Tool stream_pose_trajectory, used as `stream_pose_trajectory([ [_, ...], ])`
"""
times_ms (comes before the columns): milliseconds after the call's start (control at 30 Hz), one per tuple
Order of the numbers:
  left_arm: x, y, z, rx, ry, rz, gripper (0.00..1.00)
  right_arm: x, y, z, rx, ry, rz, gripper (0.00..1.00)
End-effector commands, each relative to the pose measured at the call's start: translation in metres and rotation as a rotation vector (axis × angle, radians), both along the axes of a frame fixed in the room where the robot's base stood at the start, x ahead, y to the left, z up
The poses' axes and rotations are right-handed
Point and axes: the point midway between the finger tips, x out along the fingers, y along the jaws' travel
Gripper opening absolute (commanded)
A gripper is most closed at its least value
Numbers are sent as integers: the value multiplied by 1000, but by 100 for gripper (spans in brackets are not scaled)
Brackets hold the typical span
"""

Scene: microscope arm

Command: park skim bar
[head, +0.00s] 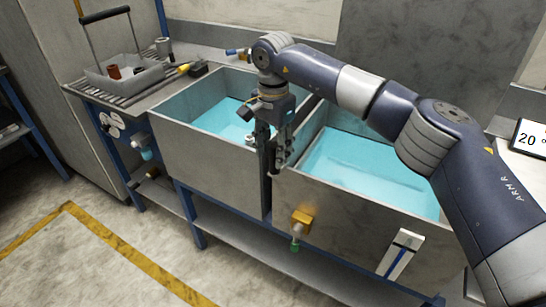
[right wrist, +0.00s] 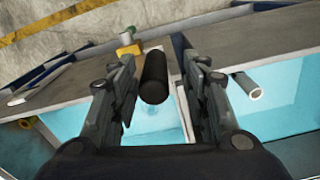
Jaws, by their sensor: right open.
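My right gripper (head: 272,165) hangs pointing down at the divider between the two tanks, near their front. In the right wrist view the gripper (right wrist: 160,95) is open, with one finger on each side of a black cylindrical grip (right wrist: 154,77). The grip is apart from both fingers there, closer to the left one. I cannot tell whether this grip belongs to the skim bar. A pale tube end (right wrist: 254,94) shows beyond the right finger. The left tank (head: 205,150) and right tank (head: 340,205) hold light blue liquid. My left gripper is not in view.
A grey caddy (head: 140,80) with a tall handle stands on the slatted rack at left. A sign (head: 530,138) stands at far right. The floor in front is clear.

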Motion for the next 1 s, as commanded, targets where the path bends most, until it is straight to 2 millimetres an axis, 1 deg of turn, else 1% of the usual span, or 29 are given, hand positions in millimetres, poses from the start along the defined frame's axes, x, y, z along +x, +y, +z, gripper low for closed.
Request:
stream_pose_trajectory([
  [33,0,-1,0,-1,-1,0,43,1,1,14,1,-5,0,43],
  [200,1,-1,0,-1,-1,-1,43,1,1,50,1,-5,1,43],
  [300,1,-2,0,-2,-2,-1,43,1,1,67,1,-4,0,43],
  [400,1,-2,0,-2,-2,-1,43,1,1,79,0,-3,1,43],
  [500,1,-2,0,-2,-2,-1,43,1,2,86,0,-3,2,43],
  [600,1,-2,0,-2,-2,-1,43,1,2,88,0,-1,2,43],
  [1000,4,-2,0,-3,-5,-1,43,1,2,88,0,-1,2,43],
])
